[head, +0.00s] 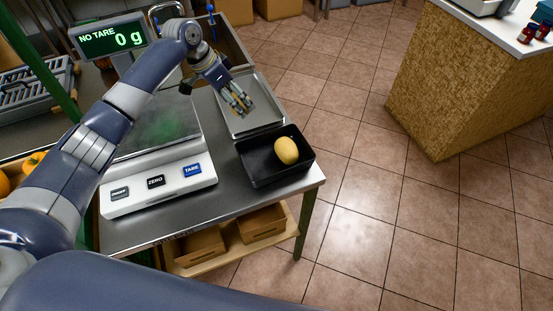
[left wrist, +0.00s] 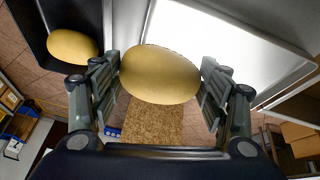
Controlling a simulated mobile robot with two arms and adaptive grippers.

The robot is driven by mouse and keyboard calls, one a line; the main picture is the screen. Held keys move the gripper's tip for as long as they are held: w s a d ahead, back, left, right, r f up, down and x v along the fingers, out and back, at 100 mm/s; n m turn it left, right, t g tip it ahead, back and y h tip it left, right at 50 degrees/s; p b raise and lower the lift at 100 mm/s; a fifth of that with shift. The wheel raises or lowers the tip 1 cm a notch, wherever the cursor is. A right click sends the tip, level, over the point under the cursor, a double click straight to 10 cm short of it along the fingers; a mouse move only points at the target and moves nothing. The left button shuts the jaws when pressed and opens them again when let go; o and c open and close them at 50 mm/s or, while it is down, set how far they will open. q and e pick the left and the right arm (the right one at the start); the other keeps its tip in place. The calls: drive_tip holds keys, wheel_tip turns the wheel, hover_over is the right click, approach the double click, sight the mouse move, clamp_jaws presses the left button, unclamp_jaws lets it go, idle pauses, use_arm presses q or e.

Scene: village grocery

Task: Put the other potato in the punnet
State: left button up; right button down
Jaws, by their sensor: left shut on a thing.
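A yellow-brown potato (left wrist: 160,75) is between the fingers of my left gripper (left wrist: 160,88), which is shut on it. In the head view my left gripper (head: 239,103) is above the metal tray (head: 262,118), and its fingers mostly hide the held potato. One potato (head: 286,151) lies in the black punnet (head: 246,169) at the table's front right corner. That potato also shows in the left wrist view (left wrist: 72,46), with the punnet at the upper left. My right gripper is not in view.
A scale (head: 165,188) with a display (head: 112,37) reading 0 g stands left of the punnet. The steel table (head: 230,210) has crates (head: 262,224) on its lower shelf. Tiled floor lies open to the right, with a counter (head: 430,85) beyond.

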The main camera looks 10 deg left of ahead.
use_arm(q)
drive_tip(key=f, duration=0.1)
drive_tip(key=w+f+b, duration=0.1)
drive_tip(key=shift+f, duration=0.3)
drive_tip(key=shift+f+b, duration=0.2)
drive_tip(key=shift+b, duration=0.15)
drive_tip(key=shift+s+d, duration=0.15)
drive_tip(key=shift+d, duration=0.05)
drive_tip(key=s+d, duration=0.1)
drive_tip(key=s+p, duration=0.1)
drive_tip(key=s, duration=0.1)
drive_tip(key=s+d+p, duration=0.1)
drive_tip(key=shift+s+d, duration=0.2)
drive_tip(key=shift+d, duration=0.15)
drive_tip(key=p, duration=0.3)
hover_over(265, 164)
drive_tip(key=s+a, duration=0.1)
drive_tip(key=a, duration=0.1)
drive_tip(key=shift+d+f, duration=0.2)
drive_tip(key=shift+f, duration=0.6)
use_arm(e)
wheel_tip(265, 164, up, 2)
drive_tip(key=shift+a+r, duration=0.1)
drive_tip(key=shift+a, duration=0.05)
